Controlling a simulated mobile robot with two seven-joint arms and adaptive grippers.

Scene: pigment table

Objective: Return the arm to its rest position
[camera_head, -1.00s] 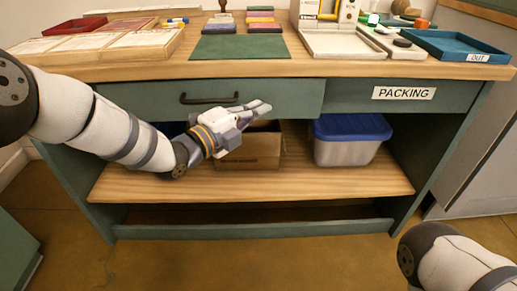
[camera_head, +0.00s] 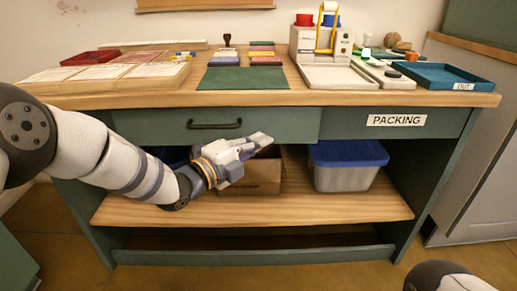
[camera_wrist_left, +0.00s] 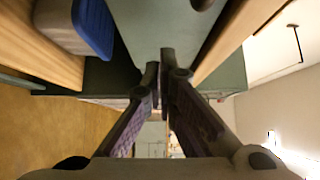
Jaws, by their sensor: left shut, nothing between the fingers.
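My left arm comes in from the left in the head view. My left gripper (camera_head: 262,140) is in front of the bench, just below the closed drawer (camera_head: 213,126) and above the lower shelf (camera_head: 300,208). It points to the right, with its fingers together and nothing held. In the left wrist view, the two dark fingers (camera_wrist_left: 160,75) meet near their tips with no object between them. Part of my right arm shows at the bottom right of the head view; its gripper is out of view.
The benchtop (camera_head: 140,93) overhangs above, holding a green mat (camera_head: 243,78), a scale and a blue tray (camera_head: 434,77). The floor in front is clear.

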